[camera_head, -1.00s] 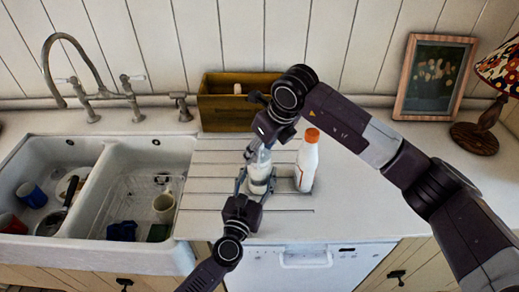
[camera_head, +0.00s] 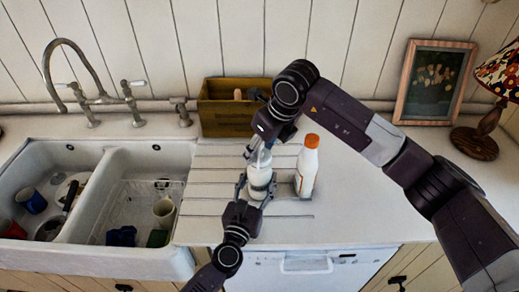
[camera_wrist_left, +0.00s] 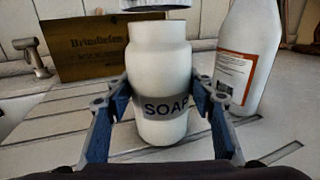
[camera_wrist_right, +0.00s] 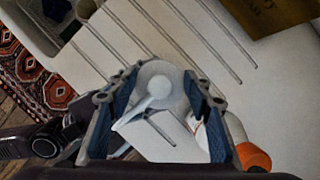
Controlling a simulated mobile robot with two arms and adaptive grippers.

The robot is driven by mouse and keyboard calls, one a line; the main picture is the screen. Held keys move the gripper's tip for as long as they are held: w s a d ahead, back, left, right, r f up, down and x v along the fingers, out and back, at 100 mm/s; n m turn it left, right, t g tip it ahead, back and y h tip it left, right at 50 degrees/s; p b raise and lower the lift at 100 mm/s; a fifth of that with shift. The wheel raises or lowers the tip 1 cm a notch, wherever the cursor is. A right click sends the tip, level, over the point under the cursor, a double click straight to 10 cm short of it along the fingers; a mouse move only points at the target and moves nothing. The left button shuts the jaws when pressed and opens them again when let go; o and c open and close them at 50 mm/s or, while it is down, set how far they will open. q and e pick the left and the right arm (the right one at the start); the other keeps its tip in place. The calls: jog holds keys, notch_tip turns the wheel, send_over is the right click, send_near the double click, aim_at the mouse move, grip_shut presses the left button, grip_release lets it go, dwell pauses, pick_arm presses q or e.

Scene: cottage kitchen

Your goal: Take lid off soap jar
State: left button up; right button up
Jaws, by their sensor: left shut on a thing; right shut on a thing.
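The soap jar (camera_head: 259,177) is a white jar with a grey SOAP band, upright over the ribbed drainboard. It shows large in the left wrist view (camera_wrist_left: 160,75). My left gripper (camera_head: 256,186) is shut on its body, a finger on each side. The lid (camera_wrist_right: 155,85) is a white pump top with a spout. My right gripper (camera_wrist_right: 157,88) is shut on it from above. In the left wrist view the lid's grey underside (camera_wrist_left: 158,4) shows above the jar's open neck, with a small gap between them. In the head view my right gripper partly hides the lid.
A white bottle with an orange cap (camera_head: 307,168) stands close to the right of the jar. A wooden box (camera_head: 226,118) stands behind. The double sink (camera_head: 100,195) is to the left. The counter right of the bottle is clear up to the framed picture (camera_head: 433,83) and lamp (camera_head: 480,135).

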pick_arm(q)
jog(key=shift+r, duration=0.1)
pick_arm(e)
jog(key=shift+r, duration=2)
pick_arm(q)
jog(key=o, duration=1.8)
jog(key=shift+s, duration=0.15)
